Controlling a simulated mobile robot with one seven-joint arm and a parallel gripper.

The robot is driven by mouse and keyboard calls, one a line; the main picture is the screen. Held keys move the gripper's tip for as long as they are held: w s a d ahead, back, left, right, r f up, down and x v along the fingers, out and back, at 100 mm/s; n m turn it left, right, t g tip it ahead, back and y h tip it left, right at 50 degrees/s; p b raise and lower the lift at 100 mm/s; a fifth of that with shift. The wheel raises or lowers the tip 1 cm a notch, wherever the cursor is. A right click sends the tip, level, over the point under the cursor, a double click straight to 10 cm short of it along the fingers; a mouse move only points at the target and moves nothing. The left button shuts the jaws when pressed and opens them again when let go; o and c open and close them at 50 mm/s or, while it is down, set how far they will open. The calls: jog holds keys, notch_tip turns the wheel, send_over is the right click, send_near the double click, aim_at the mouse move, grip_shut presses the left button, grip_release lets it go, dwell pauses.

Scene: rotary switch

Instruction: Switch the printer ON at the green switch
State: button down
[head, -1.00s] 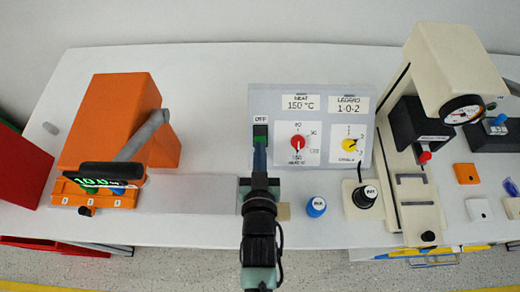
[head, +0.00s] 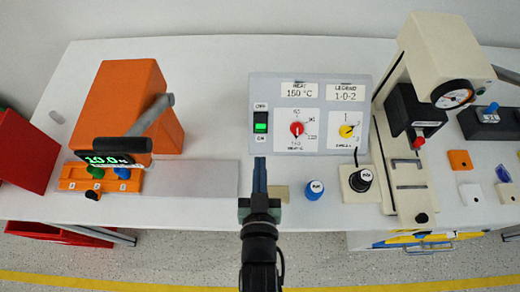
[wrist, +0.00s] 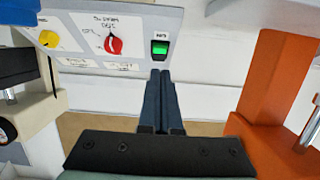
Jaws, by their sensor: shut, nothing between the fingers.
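The green switch (head: 261,122) is a black rocker on the left of the light grey control panel (head: 318,77). A label OFF is above it and ON below it. Its lower, ON-side half glows bright green. The lit switch also shows in the wrist view (wrist: 160,48), just beyond my fingertips. My gripper (head: 260,161) is below the switch near the panel's lower edge, with a visible gap to it in the head view. Its two dark blue fingers (wrist: 160,74) are shut together with nothing between them. Nothing covers the switch.
A red knob (head: 297,128) and a yellow knob (head: 347,131) sit right of the switch. An orange machine (head: 130,95) with a grey lever stands left, a beige press (head: 434,48) right.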

jog(key=shift+f+v, duration=0.2)
jog(key=shift+v, duration=0.75)
jog(key=shift+f+v, duration=0.2)
jog(key=shift+v, duration=0.75)
jog(key=shift+s+r, duration=0.1)
jog(key=shift+s, duration=0.05)
